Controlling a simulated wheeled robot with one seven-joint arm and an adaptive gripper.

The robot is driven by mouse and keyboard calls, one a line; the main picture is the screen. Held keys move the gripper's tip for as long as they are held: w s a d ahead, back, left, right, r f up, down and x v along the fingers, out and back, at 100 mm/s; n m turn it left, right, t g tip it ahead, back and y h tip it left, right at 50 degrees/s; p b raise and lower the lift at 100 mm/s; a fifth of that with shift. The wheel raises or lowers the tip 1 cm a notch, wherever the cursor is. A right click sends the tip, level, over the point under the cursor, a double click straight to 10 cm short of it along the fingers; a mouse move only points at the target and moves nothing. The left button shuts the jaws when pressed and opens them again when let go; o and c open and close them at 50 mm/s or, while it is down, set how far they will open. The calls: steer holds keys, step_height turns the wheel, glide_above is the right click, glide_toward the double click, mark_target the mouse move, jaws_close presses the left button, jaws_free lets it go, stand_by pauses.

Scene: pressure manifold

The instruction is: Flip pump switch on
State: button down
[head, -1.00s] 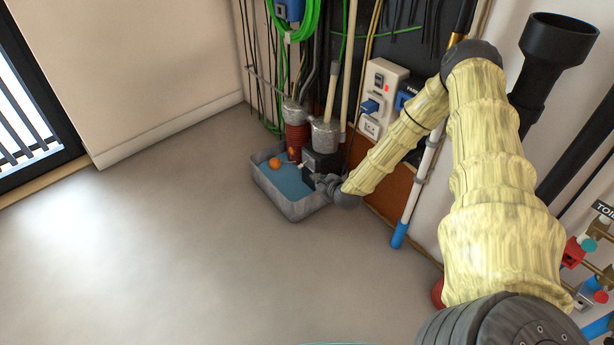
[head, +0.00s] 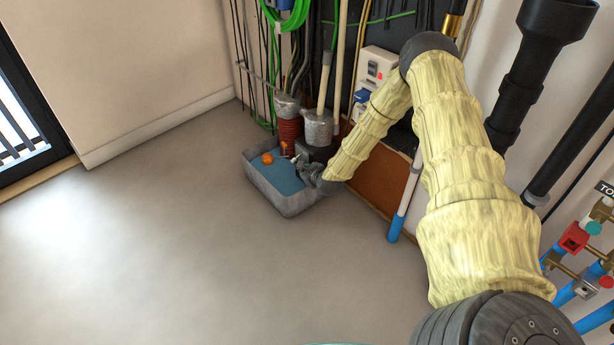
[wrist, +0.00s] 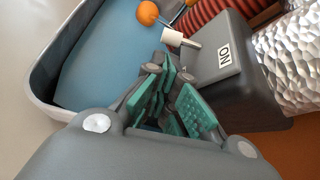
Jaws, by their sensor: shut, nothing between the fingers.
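The pump is a dark grey box (wrist: 222,70) with a white "ON" label (wrist: 224,57) on its face. Its switch is a short metal lever with a white cap (wrist: 176,37), sticking out from the box toward the basin. In the head view the pump (head: 319,153) stands at the basin's back right corner, partly hidden by my gripper. My gripper (wrist: 167,64) is shut and empty, its teal-padded fingers beside the box. Its tips are just below the white cap in the wrist view; I cannot tell if they touch. It also shows in the head view (head: 308,171) over the basin's right side.
A grey basin (head: 262,188) of blue water holds an orange ball (head: 267,158). A red ribbed hose (head: 289,130) and a metallic-wrapped pipe end (head: 318,127) stand behind. A white pipe with a blue end (head: 396,228) stands to the right. The floor in front is clear.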

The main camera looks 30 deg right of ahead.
steer(key=shift+b+x, duration=0.35)
steer(key=shift+x, duration=0.7)
